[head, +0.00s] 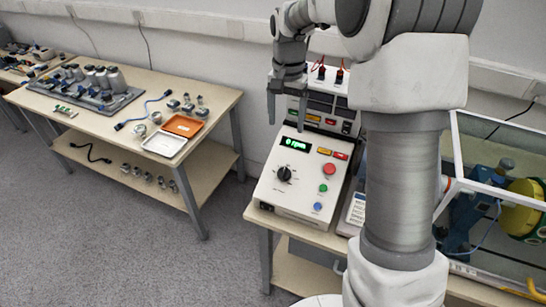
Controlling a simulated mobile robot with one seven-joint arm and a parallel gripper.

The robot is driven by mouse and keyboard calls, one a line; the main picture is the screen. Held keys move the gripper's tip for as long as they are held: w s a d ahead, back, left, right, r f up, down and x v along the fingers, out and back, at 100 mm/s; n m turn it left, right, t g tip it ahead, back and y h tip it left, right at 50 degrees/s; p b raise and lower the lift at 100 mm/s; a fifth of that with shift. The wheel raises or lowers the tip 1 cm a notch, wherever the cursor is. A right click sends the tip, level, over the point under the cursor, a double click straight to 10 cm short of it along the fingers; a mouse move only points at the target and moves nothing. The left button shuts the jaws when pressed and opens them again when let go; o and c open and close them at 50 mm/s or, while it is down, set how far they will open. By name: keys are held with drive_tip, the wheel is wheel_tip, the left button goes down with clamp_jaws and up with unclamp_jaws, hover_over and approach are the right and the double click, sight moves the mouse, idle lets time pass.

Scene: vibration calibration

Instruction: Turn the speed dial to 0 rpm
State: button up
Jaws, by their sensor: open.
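The speed dial (284,174) is a black round knob on the sloped front of a white control box (264,206). A green display (295,145) above the dial appears to read 0 rpm. My gripper (285,112) points down above and behind the control box's upper edge, near the instrument behind it. It is open and empty, apart from the dial. The exact way the dial's pointer faces is too small to tell.
The box also carries red (329,169), green (323,188) and blue (318,207) buttons. A stacked instrument (320,104) with red leads stands behind it. A clear-walled enclosure (500,190) stands at right. Another table (215,100) with parts stands at left, with open floor between.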

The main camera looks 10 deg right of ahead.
sight(284, 169)
wheel_tip(284, 169, down, 17)
drive_tip(key=shift+f, duration=0.2)
idle(0.3)
clamp_jaws()
idle(0.4)
